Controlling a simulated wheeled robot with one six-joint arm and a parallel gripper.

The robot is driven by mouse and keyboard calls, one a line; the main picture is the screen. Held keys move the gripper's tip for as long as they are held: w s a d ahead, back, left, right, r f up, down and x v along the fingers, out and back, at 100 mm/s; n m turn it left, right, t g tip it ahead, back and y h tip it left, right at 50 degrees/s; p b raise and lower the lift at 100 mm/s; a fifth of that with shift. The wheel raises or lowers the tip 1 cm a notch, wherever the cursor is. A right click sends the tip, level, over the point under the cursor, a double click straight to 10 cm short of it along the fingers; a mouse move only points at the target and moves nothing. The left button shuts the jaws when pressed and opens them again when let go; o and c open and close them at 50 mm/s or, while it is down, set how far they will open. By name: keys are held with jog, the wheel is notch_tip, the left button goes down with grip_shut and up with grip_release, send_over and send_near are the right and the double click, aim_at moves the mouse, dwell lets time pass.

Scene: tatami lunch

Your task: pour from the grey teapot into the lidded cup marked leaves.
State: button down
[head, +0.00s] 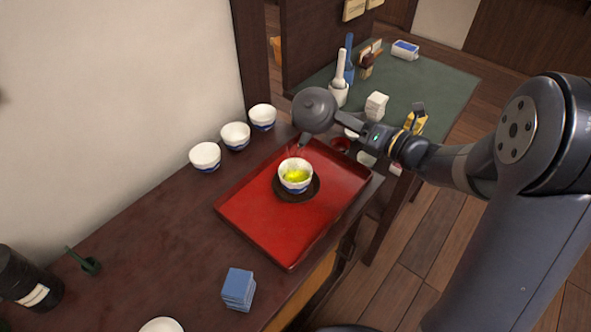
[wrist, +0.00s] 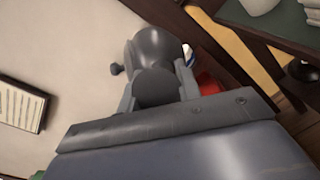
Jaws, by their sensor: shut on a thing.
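The grey teapot (head: 315,108) is in my gripper (head: 348,122), held in the air above the far edge of the red tray. It looks tilted, with its spout pointing down toward a white cup with a blue base (head: 296,186). That cup stands upright on a dark saucer (head: 312,192), is open on top and holds yellow-green liquid. I cannot make out a leaf mark on it. Faint reddish lines show between spout and cup; I cannot tell what they are. In the wrist view, my gripper (wrist: 157,85) is shut on the teapot (wrist: 160,45).
The red tray (head: 265,233) lies on the dark wooden counter (head: 140,245). Several white cups (head: 235,135) stand along the wall. Blue stacked blocks (head: 238,289) and a black canister (head: 25,280) are nearer.

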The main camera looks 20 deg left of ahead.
jog(key=shift+s+r, duration=0.1)
jog(key=shift+r, duration=0.1)
jog(key=shift+w+r+m+p, duration=0.1)
jog(key=shift+w+m+p, duration=0.2)
jog(key=shift+p, duration=0.95)
jog(key=w+f+m+g+h+p, duration=0.1)
jog(key=w+f+m+p, duration=0.3)
jog(key=f+p, duration=0.2)
jog(key=shift+w+d+g+p, duration=0.3)
jog(key=shift+d+g+p, duration=0.1)
jog(key=shift+p, duration=0.1)
